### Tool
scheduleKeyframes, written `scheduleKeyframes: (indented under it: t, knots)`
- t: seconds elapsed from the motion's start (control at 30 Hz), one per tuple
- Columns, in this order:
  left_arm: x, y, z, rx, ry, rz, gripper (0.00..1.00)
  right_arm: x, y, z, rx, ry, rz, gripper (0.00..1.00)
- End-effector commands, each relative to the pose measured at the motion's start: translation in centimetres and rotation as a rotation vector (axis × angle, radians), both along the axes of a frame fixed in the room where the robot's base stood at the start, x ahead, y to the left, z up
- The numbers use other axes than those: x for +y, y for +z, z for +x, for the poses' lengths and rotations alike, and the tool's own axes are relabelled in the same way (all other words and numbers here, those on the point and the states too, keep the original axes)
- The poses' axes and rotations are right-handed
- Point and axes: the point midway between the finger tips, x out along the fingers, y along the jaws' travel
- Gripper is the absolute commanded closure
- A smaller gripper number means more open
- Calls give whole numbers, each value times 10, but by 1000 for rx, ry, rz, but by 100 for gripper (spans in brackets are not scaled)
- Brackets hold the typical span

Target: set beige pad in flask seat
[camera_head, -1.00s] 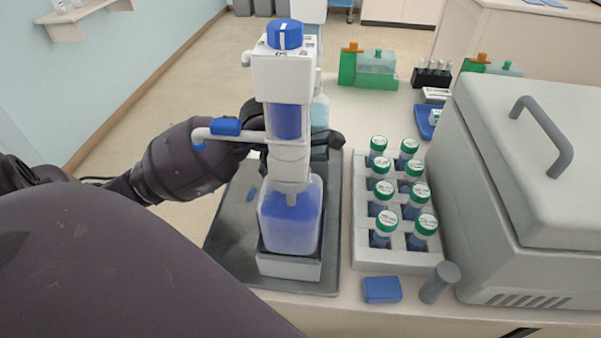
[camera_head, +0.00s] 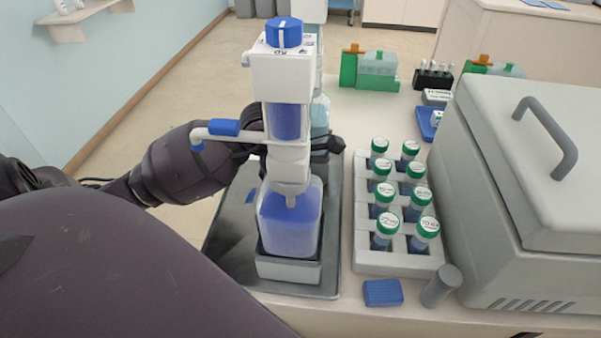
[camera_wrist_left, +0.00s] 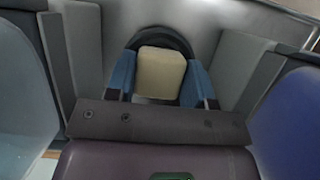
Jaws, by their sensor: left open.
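The beige pad (camera_wrist_left: 160,73) shows in the left wrist view, between the blue-tipped fingers of my left gripper (camera_wrist_left: 159,84). The gripper is open, with a finger on each side of the pad; I cannot tell whether either touches it. A dark rounded rim (camera_wrist_left: 163,42) curves around the far side of the pad. I cannot tell if this rim is the flask seat or how deep the pad sits. In the head view my left gripper reaches in behind the front dispenser bottle (camera_head: 290,222), which hides the pad and most of the fingers. My right gripper is not in view.
The front bottle, with blue liquid, stands on a dark tray (camera_head: 228,238); a pale blue bottle (camera_head: 320,115) stands behind it. A grey rack (camera_head: 385,262) of green-capped vials, a blue block (camera_head: 383,292) and a large grey box (camera_head: 540,180) are to the right.

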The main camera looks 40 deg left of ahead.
Motion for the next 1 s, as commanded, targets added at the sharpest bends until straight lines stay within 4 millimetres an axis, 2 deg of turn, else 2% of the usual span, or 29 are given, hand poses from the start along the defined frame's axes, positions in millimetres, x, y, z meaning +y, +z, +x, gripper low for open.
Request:
scheduleKeyframes:
  t: [0.07, 0.13, 0.37, 0.6, 0.8, 1.0]
  knots:
    - [0, 0, 0, 2, 1, 0, 33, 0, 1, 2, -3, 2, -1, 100]
    - [4, 9, -2, -1, 1, 2, 24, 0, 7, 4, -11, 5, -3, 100]
    - [18, 49, -10, -5, 0, 4, 24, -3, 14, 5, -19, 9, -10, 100]
    - [30, 85, -18, -2, 0, 3, 24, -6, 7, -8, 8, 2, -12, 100]
    - [35, 98, -21, 0, 0, 1, 24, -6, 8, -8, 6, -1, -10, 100]
    - [35, 100, -22, 1, 0, 0, 24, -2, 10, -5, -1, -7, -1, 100]
